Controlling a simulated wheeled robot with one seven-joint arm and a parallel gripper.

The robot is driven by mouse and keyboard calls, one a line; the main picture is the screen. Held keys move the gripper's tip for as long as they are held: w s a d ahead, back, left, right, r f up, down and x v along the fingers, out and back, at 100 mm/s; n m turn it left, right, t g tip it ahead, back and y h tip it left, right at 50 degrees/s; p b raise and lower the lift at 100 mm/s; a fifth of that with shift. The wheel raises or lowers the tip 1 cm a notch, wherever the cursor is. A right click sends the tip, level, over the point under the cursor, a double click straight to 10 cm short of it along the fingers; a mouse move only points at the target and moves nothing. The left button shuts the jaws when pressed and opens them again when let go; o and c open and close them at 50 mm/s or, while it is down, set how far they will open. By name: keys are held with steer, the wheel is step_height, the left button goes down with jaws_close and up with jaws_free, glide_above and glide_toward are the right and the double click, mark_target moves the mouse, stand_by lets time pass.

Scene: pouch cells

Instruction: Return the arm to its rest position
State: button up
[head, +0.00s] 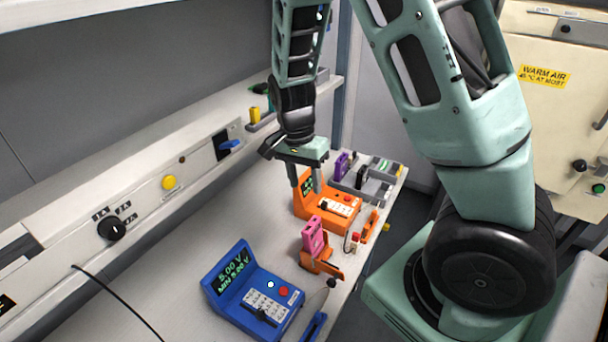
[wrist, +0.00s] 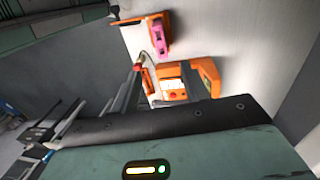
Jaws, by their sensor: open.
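My gripper (head: 305,178) hangs fingers-down from my green arm, above and in front of the orange meter (head: 338,212) at the far part of the bench. Its two fingers are apart with nothing seen between them. In the wrist view the fingers (wrist: 146,92) reach toward the orange meter (wrist: 178,97). Whether they touch it cannot be told. A pink pouch cell (head: 312,236) stands in an orange holder (head: 325,266) nearer me, apart from the gripper. The pink cell also shows in the wrist view (wrist: 158,40).
A blue meter (head: 228,281) reading 5.00 V sits at the front of the bench. A grey rack (head: 376,187) with a purple cell (head: 341,164) stands behind the orange meter. A control panel with a black knob (head: 111,228) runs along the left. A warm-air cabinet (head: 545,110) stands at right.

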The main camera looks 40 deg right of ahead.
steer(key=shift+w+r, duration=0.1)
steer(key=shift+r, duration=0.7)
steer(key=s+a+r+n+b, duration=0.2)
steer(key=s+a+n, duration=0.7)
steer(key=a+n, duration=0.2)
steer(key=s+a+r+n+t+y+b, duration=0.1)
steer(key=s+a+r+n, duration=0.2)
steer(key=s+a+n, duration=0.7)
steer(key=shift+s+a+n+t+b, duration=0.15)
steer(key=shift+a+n+t+b, duration=0.2)
steer(key=shift+a, duration=0.2)
